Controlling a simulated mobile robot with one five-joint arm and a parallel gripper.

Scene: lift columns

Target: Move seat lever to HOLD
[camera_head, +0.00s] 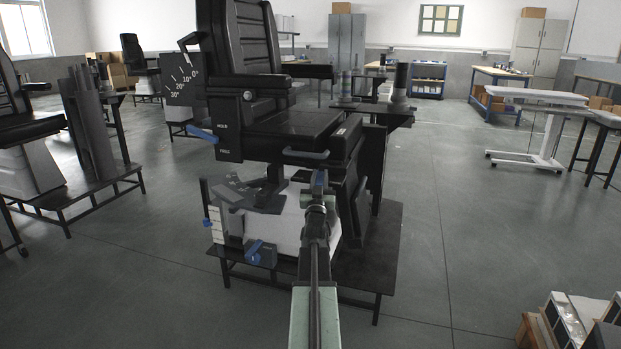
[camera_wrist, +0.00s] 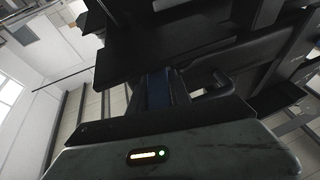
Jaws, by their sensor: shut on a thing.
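A black seat (camera_head: 300,125) stands on a pedestal. Its side plate (camera_head: 229,140) reads HOLD above and FREE below. A blue lever (camera_head: 202,134) sticks out left from this plate, tilted with its outer end up, nearer the HOLD mark than FREE. My gripper (camera_head: 319,182) is below the front of the seat, right of the plate and apart from that lever. It is shut on a blue part, which shows between the fingers in the wrist view (camera_wrist: 158,90); the fingers hide much of it. A black loop handle (camera_head: 305,155) is just above my gripper.
Other blue handles sit on the base block (camera_head: 262,253) and the left scale post (camera_head: 207,222). A dark platform (camera_head: 385,235) carries the chair. Open floor lies to the right; boxes (camera_head: 570,320) are at lower right.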

